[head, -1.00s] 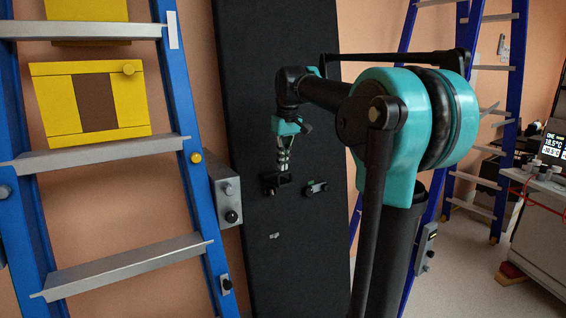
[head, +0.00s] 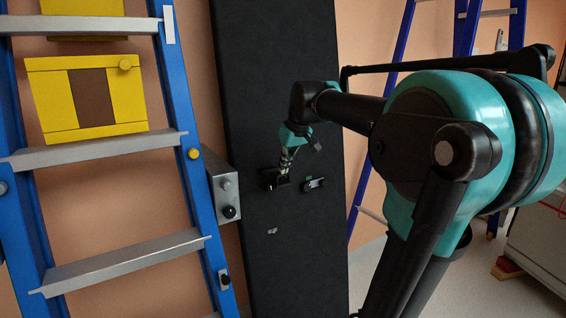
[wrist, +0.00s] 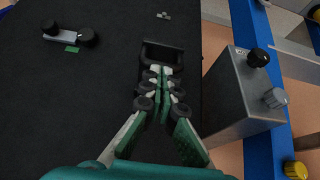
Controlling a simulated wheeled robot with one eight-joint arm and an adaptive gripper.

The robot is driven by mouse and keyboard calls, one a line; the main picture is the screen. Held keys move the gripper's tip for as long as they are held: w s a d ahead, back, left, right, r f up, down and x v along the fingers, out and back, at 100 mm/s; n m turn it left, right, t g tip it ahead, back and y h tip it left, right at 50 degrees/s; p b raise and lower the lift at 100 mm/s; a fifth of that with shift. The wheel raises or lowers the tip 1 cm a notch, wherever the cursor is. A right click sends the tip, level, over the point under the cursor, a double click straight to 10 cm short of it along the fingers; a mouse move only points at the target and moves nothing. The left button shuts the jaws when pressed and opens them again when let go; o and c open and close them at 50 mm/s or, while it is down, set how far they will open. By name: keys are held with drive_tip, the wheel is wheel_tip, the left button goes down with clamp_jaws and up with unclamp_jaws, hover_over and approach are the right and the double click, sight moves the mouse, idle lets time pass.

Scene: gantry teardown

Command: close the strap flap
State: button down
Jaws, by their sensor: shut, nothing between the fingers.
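A tall black panel (head: 281,90) stands upright against the wall. On it is a small dark frame-like piece (head: 270,179), which may be the strap flap; I cannot tell for sure or judge how it is hinged. It also shows in the wrist view (wrist: 176,47), just beyond my fingertips. My gripper (head: 285,174) is shut and empty, its fingertips at the near edge of this piece. In the wrist view my gripper (wrist: 162,78) covers part of the piece, and I cannot tell whether they touch.
A small plate with dark knobs (wrist: 66,35) is on the panel with a green patch (wrist: 72,49) beside it. A small light fitting (wrist: 164,15) is also there. A grey box (wrist: 240,100) with knobs and a blue ladder (head: 180,110) stand close to the panel's edge.

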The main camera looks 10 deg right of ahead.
sight(285, 185)
drive_tip(key=f+t, duration=0.1)
drive_tip(key=s+f+t+y, duration=0.1)
drive_tip(key=t, duration=0.1)
drive_tip(key=f+t, duration=0.1)
drive_tip(key=f, duration=0.1)
drive_tip(key=shift+s+d+y, duration=0.3)
drive_tip(key=shift+d+y, duration=0.05)
drive_tip(key=shift+y, duration=0.05)
drive_tip(key=shift+f+t+y, duration=0.3)
drive_tip(key=shift+f+t, duration=0.5)
drive_tip(key=shift+t, duration=0.2)
wheel_tip(285, 185, down, 6)
drive_tip(key=w+t+y, duration=0.1)
drive_tip(key=t, duration=0.1)
drive_tip(key=shift+w+a, duration=0.25)
drive_tip(key=shift+a, duration=0.1)
drive_tip(key=shift+r, duration=0.1)
